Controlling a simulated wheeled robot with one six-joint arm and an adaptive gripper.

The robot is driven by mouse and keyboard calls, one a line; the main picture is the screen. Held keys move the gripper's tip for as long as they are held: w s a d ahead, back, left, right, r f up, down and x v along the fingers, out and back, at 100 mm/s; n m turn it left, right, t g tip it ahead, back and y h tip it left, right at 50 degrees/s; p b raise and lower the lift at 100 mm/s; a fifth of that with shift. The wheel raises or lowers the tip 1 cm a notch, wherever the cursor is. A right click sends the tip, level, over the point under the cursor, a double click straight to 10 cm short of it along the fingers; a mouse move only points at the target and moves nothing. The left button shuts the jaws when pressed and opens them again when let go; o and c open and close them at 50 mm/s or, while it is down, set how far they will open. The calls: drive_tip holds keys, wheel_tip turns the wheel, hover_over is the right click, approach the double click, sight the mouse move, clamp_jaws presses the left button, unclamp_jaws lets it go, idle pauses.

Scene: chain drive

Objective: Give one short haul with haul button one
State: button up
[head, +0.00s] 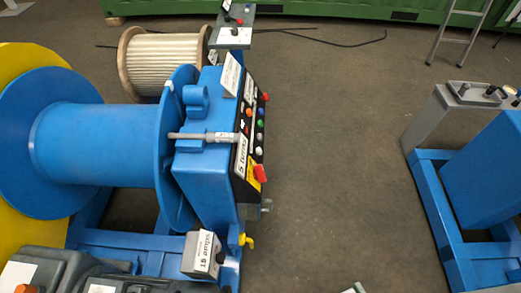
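A blue winch machine with a large blue drum (90,145) stands at the left. On the right side of its blue housing is a black control panel (248,160), seen at a steep angle. The panel carries several small coloured buttons, among them a green button (260,124), an orange button (248,112) and a white button (258,151). A larger red button (261,173) sits on a yellow plate at the near end. The small labels are too small to read, so I cannot tell which is haul button one. My gripper is not in view.
A label box (202,254) and a yellow lever (246,240) sit low at the winch's near end. A wooden cable reel (165,60) stands behind. Another blue frame (445,210) stands at the right. The grey floor (335,150) between is clear. A ladder (460,35) stands at the back.

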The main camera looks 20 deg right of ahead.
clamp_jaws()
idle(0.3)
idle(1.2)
